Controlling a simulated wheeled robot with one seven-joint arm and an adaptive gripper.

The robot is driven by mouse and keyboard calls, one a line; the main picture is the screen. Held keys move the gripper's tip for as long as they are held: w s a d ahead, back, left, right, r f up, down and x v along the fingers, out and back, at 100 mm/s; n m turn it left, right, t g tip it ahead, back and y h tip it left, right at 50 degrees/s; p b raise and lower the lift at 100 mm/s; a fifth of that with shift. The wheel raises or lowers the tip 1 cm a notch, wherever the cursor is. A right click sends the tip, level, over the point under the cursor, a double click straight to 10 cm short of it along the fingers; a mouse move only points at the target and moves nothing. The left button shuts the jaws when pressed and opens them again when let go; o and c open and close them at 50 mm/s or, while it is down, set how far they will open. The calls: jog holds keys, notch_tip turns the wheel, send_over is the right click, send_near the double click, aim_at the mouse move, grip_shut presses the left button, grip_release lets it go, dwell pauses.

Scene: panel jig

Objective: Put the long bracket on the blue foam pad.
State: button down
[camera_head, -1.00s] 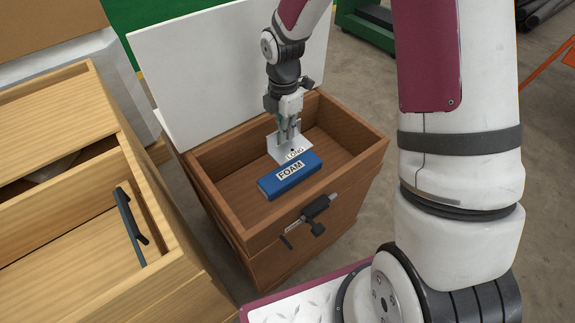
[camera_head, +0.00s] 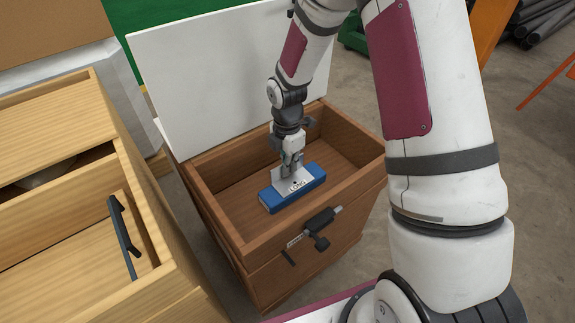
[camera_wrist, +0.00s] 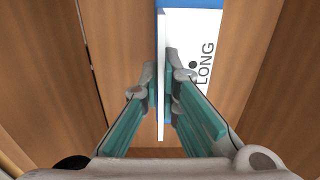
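The long bracket (camera_head: 287,183) is a pale angled plate with a LONG label, inside the wooden box. It lies over the blue foam pad (camera_head: 271,203), which sticks out around it; I cannot tell whether they touch. My gripper (camera_head: 291,166) points down into the box, shut on the bracket's upright flange. In the wrist view, the fingertips (camera_wrist: 161,82) sit on both sides of the thin flange, with the labelled plate of the bracket (camera_wrist: 198,45) to the right. Blue of the foam pad (camera_wrist: 185,4) shows at the top edge. The foam label is hidden.
The wooden box (camera_head: 222,222) has raised walls close around the gripper, with bare floor inside at the right. A white panel (camera_head: 215,80) stands behind it. A dark latch (camera_head: 318,228) is on its front. A wooden cabinet (camera_head: 70,240) stands at the left.

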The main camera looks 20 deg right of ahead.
jog(key=c, duration=1.8)
grip_release()
notch_tip(320, 180, up, 12)
jog(key=p, duration=0.4)
jog(key=shift+p, duration=0.3)
jog(key=shift+r, duration=0.2)
jog(key=s+d+r+m+h, duration=0.1)
jog(key=s+d+r+m, duration=0.1)
jog(key=s+r+m, duration=1.45)
jog(key=s, duration=0.7)
jog(key=s+a+r+m+y, duration=0.1)
jog(key=s+r+m, duration=0.3)
jog(key=s, duration=0.8)
jog(key=shift+a+m, duration=0.15)
jog(key=shift+m, duration=0.4)
